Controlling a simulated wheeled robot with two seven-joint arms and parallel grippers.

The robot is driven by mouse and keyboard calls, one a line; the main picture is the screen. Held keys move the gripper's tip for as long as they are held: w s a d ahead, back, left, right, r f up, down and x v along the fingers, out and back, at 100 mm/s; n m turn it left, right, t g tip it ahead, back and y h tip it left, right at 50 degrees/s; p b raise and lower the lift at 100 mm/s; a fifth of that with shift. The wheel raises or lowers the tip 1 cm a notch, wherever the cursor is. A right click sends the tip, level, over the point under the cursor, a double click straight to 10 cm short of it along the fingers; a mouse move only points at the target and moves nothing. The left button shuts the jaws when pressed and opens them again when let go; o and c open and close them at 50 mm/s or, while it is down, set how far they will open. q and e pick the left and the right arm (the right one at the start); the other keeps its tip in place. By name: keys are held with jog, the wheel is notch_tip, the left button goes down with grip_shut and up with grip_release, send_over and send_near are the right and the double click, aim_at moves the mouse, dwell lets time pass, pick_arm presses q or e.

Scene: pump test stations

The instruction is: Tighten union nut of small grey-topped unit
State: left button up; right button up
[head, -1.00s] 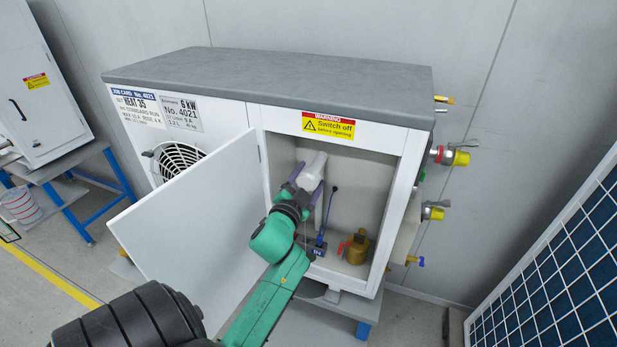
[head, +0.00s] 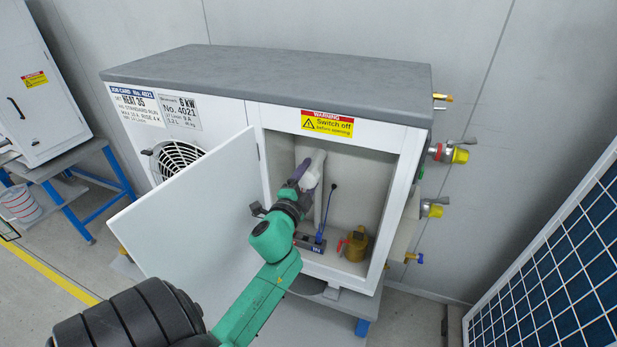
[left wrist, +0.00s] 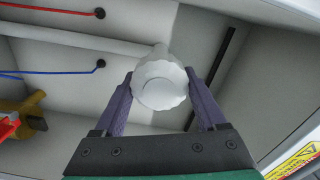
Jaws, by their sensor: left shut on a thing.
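The small grey-topped unit (head: 270,72) stands against the wall with its front door (head: 200,205) swung open. Inside the open compartment is a white union nut (left wrist: 160,86) with a ribbed edge, on a pale pipe (left wrist: 95,38). My left gripper (left wrist: 161,92) reaches into the compartment, its two purple fingers on either side of the nut and shut on it. In the head view the nut is partly hidden behind the gripper (head: 308,180). My right gripper is not in view.
Valves with yellow caps (head: 459,156) stick out on the right side. A blue-grid panel (head: 560,260) stands at far right.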

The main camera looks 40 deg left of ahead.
pick_arm(q)
jog(key=shift+a+r, duration=0.1)
jog(key=shift+r, duration=0.2)
jog(key=o, duration=1.3)
jog(key=shift+w+a+f, duration=0.15)
jog(key=shift+w+f, duration=0.05)
jog(key=shift+f, duration=0.1)
jog(key=shift+s+d+f, duration=0.1)
jog(key=shift+s+d, duration=0.1)
jog(key=shift+s, duration=0.2)
jog(key=b+v, duration=0.4)
jog(key=v, duration=0.9)
jog(key=shift+s+d, duration=0.15)
jog(key=shift+s, duration=0.2)
